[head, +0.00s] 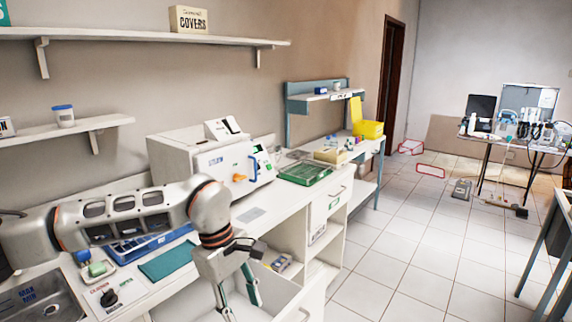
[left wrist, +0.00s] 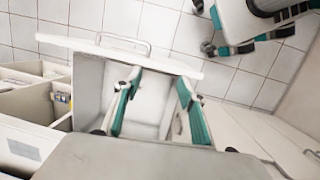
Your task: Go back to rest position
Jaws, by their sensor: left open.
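My left gripper (head: 237,300) points down in front of the counter in the head view, over an open white drawer (head: 285,303). In the left wrist view its two teal-lined fingers (left wrist: 157,88) are spread apart with nothing between them. The drawer's pale interior (left wrist: 150,105) lies beneath them, and I see no object held. At the top right of the left wrist view, dark and teal parts that look like my right gripper (left wrist: 225,30) hang over the tiles; their jaw state is unclear. My right arm does not show in the head view.
The counter (head: 215,245) holds a white machine (head: 205,165), a green tray (head: 305,173), a teal cloth (head: 166,261) and a blue rack (head: 150,247). A metal sink (head: 45,298) is at the lower left.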

